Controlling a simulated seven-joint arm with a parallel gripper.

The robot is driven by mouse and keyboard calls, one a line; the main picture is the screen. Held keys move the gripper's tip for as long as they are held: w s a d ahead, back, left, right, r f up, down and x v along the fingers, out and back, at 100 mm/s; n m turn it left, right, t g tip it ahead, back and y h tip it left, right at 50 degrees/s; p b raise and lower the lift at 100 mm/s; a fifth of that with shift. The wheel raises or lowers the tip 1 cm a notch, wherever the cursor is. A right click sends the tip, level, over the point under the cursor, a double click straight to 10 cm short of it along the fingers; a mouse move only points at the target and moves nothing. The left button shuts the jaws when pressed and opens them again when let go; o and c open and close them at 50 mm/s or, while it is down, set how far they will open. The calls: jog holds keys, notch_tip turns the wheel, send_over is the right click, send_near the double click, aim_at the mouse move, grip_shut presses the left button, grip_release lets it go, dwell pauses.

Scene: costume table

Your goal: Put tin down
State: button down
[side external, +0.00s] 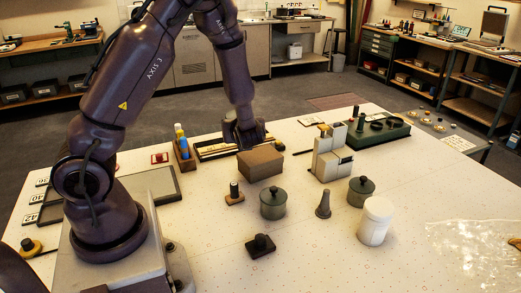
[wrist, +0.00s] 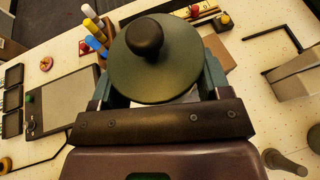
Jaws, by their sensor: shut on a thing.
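My gripper (wrist: 160,88) is shut on a green tin (wrist: 155,72) with a round lid and a dark knob. In the wrist view the lid fills the space between the two fingers and hides the tin's body. In the side view my gripper (side external: 245,134) is low at the back of the table, just behind a brown box (side external: 261,162). The held tin cannot be made out there, so its contact with the surface below cannot be told. Two similar green tins stand upright on the table, one near the middle (side external: 272,204) and one farther right (side external: 361,191).
A long dark-framed tray (side external: 212,153) lies beside my gripper. A grey block stand (side external: 330,158), a grey cone (side external: 323,205) and a white jar (side external: 375,221) are to the right. The front table is mostly clear.

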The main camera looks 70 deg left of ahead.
jog(key=w+a+f, duration=0.2)
jog(key=w+a, duration=0.1)
send_over(261, 157)
jog(key=f, duration=0.5)
jog(key=shift+s, duration=0.3)
jog(key=shift+w+f, duration=0.15)
jog(key=shift+f, duration=0.05)
jog(key=shift+w+a+f, duration=0.15)
jog(key=shift+f, duration=1.6)
jog(key=shift+f, duration=0.1)
jog(key=shift+c, duration=0.4)
grip_release()
jog(key=shift+f, duration=0.15)
